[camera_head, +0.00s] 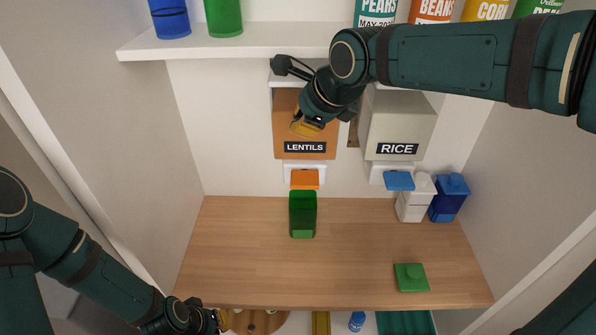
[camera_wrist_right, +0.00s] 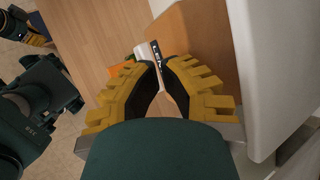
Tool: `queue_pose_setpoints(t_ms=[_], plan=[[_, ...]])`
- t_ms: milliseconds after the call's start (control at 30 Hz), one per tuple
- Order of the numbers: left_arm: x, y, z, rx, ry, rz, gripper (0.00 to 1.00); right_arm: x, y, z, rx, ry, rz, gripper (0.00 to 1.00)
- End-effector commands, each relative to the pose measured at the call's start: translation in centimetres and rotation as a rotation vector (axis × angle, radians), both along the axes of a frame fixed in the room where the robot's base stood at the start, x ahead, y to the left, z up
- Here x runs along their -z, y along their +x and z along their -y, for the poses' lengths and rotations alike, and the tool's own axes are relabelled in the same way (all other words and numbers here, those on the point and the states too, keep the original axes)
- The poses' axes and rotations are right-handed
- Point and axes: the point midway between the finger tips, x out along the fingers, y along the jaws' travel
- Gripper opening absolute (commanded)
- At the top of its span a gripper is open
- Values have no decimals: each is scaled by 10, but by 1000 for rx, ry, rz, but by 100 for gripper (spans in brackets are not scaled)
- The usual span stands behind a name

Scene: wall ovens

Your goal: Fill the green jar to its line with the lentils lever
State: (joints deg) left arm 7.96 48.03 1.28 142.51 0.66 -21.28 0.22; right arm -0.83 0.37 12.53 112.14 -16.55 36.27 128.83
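The green jar (camera_head: 302,214) stands on the wooden counter below the lentils dispenser (camera_head: 287,115). Its fill line and contents cannot be made out. The orange lentils lever (camera_head: 305,179) sits just above and behind the jar; part of it shows in the right wrist view (camera_wrist_right: 121,69). My right gripper (camera_head: 304,128) is in front of the lentils dispenser, above its label and the lever. In the right wrist view its fingertips (camera_wrist_right: 160,62) are close together with nothing seen between them. My left gripper (camera_head: 217,320) is low at the counter's front left, its fingers unclear.
The rice dispenser (camera_head: 400,125) with a blue lever (camera_head: 399,181) is to the right. A white jar (camera_head: 415,199) and a blue jar (camera_head: 449,198) stand below it. A green lid (camera_head: 411,277) lies at the front right. A shelf (camera_head: 270,39) crosses above. The counter's left half is clear.

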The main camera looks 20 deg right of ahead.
Motion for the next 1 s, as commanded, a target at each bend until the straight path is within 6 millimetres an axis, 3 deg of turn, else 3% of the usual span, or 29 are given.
queue_pose_setpoints(t_ms=[467, 1000], plan=[[6, 0, 0, 0, 1, 0, 0, 8, 0, 0, -1, -1, 0, 0], [57, -6, 3, 12, 2, -16, 0, 74, 0, 0, -1, 0, -1, 0]])
